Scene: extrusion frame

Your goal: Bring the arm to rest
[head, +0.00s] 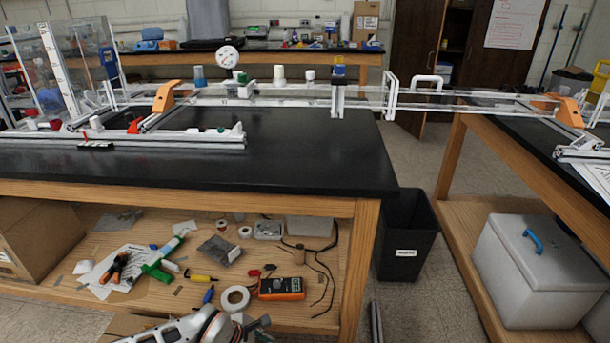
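A white and grey arm of mine (175,331) comes in at the bottom edge, left of centre, in front of the lower shelf. At its right end is what looks like my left gripper (258,327), grey and partly cut off by the picture edge. I cannot tell whether its fingers are open or shut, and I see nothing clearly held in it. My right gripper is not in view. The extrusion frame (190,141), with pale rails and orange brackets, lies on the black bench top; clear tubes run from it across the gap to the right bench.
The black bench top (320,150) has a wooden lower shelf with an orange multimeter (281,288), a tape roll (235,298) and loose tools. A black bin (406,235) stands in the gap. A grey cooler box (535,270) sits under the right bench.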

